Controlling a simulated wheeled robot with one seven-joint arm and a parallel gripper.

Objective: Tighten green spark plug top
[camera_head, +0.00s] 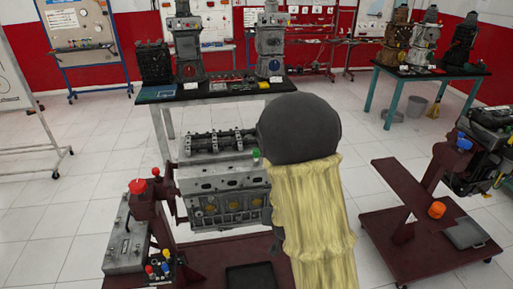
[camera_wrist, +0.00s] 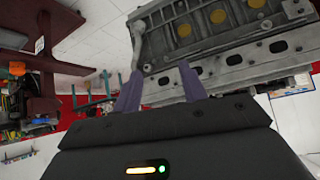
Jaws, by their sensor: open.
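The green spark plug top (camera_head: 256,154) shows as a small green cap at the upper right edge of the grey engine block (camera_head: 222,185) in the head view. My arm covers the area just right of it. How far the plug is screwed in cannot be told. In the wrist view my gripper (camera_wrist: 160,80) is open, with two purple fingers apart and nothing seen between them. The engine block (camera_wrist: 225,72) lies beyond and to the right of the fingers, its side with yellow discs visible. The green top cannot be made out there. My gripper is hidden in the head view.
The block sits on a dark red stand (camera_head: 200,262). A grey box (camera_head: 125,245) with small coloured caps is at left. Another red stand (camera_head: 400,250) with an orange cap (camera_head: 437,210) is at right. A black table (camera_head: 215,90) stands behind. White floor lies between.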

